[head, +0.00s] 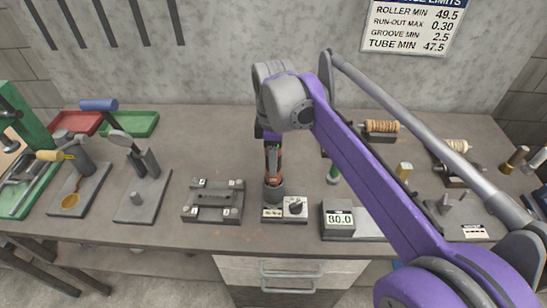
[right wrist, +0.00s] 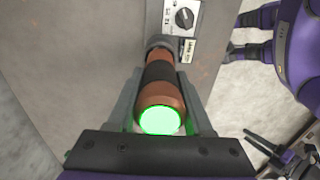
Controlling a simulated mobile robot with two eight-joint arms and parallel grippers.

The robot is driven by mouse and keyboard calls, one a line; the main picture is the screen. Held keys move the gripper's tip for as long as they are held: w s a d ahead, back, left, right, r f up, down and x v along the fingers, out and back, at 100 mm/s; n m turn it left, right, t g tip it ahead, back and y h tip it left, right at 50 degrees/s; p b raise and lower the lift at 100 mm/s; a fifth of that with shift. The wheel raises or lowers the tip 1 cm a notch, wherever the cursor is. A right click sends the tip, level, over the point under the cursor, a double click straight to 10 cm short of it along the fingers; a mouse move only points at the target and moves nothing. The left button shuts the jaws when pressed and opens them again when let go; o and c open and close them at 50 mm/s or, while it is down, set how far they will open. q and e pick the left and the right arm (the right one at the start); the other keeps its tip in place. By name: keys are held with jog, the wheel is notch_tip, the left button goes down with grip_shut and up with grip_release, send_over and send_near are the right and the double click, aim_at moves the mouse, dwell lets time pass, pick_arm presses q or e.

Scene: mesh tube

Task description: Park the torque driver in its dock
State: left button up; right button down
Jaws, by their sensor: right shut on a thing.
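The torque driver (head: 273,165) is orange-brown with a black grip band and stands upright above its dock (head: 271,213), a grey block with a knob and a small label. In the right wrist view the driver (right wrist: 158,75) runs lengthwise between my fingers, its near end glowing green. Its far end meets the dock's round grey collar (right wrist: 156,45); how deep it sits inside is hidden. My right gripper (head: 271,138) is shut on the driver's upper part from above. It also shows in the right wrist view (right wrist: 160,100). My left gripper is not seen in the head view.
Left of the dock is a grey fixture plate (head: 214,201); close on the right is a block reading 80.0 (head: 339,218). Tool stands and red and green trays (head: 140,124) fill the left. Wound rollers (head: 381,127) stand at right, partly behind my right arm.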

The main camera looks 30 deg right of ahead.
jog(key=shift+f+b, duration=0.55)
jog(key=shift+f, duration=0.5)
dwell(0.8)
jog(key=shift+c, duration=1.1)
grip_release()
notch_tip(320, 180, up, 11)
jog(key=shift+f+p, duration=0.1)
jog(key=shift+p, duration=0.45)
